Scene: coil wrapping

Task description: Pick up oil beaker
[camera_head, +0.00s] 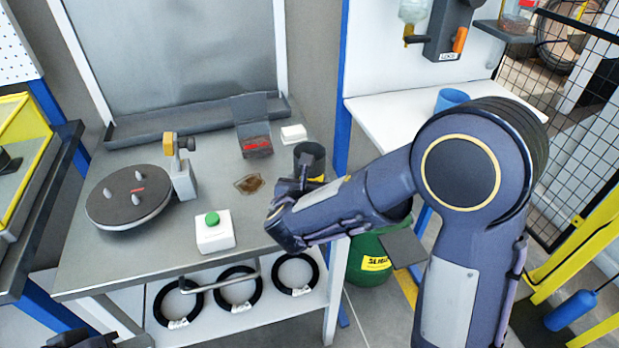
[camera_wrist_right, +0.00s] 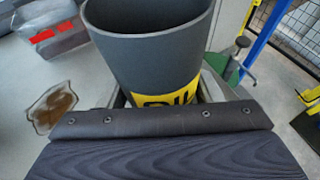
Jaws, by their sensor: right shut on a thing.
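The oil beaker (camera_head: 310,156) is a dark grey open cylinder with a yellow label, near the right edge of the grey workbench. It fills the upper middle of the right wrist view (camera_wrist_right: 150,50), upright or nearly so, with part of the label's lettering showing. My right gripper (camera_head: 303,186) is shut on the beaker, with a finger on each side of it. The beaker's base is hidden, so I cannot tell whether it touches the bench. A dark part at the bottom left of the head view may be my left gripper; its fingers do not show.
A brown oil puddle (camera_head: 249,184) lies on the workbench (camera_head: 140,252), left of the beaker. A green-button box (camera_head: 214,232), a round turntable (camera_head: 130,197) and a grey bin with red contents (camera_head: 253,125) stand there too. Black coils (camera_head: 238,288) lie on the shelf below.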

